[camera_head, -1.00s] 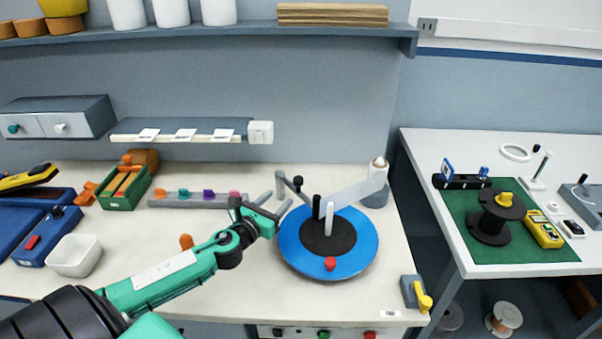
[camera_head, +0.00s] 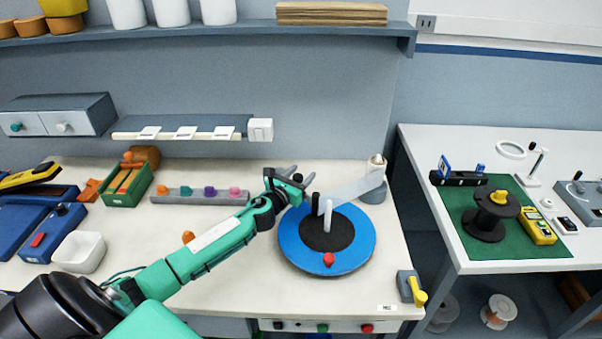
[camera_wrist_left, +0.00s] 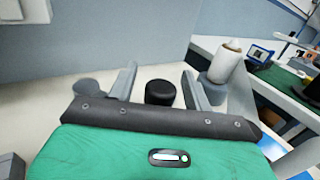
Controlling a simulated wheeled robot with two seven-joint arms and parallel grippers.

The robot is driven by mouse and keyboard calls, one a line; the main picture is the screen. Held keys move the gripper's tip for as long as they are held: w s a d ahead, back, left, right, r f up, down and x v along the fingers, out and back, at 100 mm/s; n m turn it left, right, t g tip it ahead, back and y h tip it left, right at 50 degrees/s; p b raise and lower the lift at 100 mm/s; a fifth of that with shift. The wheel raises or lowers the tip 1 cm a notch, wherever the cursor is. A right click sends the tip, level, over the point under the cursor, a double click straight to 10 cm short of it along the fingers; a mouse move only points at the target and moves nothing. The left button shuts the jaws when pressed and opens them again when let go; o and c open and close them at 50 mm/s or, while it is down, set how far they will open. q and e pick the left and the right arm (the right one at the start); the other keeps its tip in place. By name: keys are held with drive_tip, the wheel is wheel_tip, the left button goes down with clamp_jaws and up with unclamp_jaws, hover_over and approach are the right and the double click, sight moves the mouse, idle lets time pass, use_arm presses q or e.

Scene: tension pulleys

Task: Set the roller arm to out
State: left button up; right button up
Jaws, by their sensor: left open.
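A small upright post with a black knob (camera_head: 297,178) stands behind the blue disc (camera_head: 352,260). It looks like the handle of the roller arm, whose body is mostly hidden behind my gripper. My left gripper (camera_head: 294,176) is open, with its fingers around the knob. In the left wrist view the black knob (camera_wrist_left: 160,92) shows between the two grey fingers, with gaps on both sides; I cannot tell whether it is fully between them. A grey round piece (camera_wrist_left: 86,87) shows left of the fingers. My right gripper is not in view.
A pale flat bar (camera_head: 352,190) runs from above the disc to a cream-topped grey post (camera_head: 376,182). A black pin and a white pin (camera_head: 327,215) stand by the disc's centre. A rail with coloured knobs (camera_head: 198,196) lies left.

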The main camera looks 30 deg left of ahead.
use_arm(q)
drive_tip(key=shift+w, duration=0.3)
clamp_jaws()
drive_tip(key=shift+w+d, duration=0.1)
drive_tip(key=shift+w+a+n+g+y+p, duration=0.15)
drive_tip(key=shift+w+n+g+y, duration=0.3)
drive_tip(key=shift+w+n+y, duration=0.8)
drive_tip(key=shift+w+n+g+y+p, duration=0.1)
drive_tip(key=shift+w+n+g+y, duration=0.55)
drive_tip(key=shift+y, duration=1.15)
drive_tip(key=shift+w+a+n+g+y+p, duration=0.25)
drive_tip(key=shift+w+n+y, duration=0.35)
drive_tip(key=shift+n+y, duration=0.8)
drive_tip(key=shift+d+r, duration=0.1)
drive_tip(key=shift+d, duration=0.1)
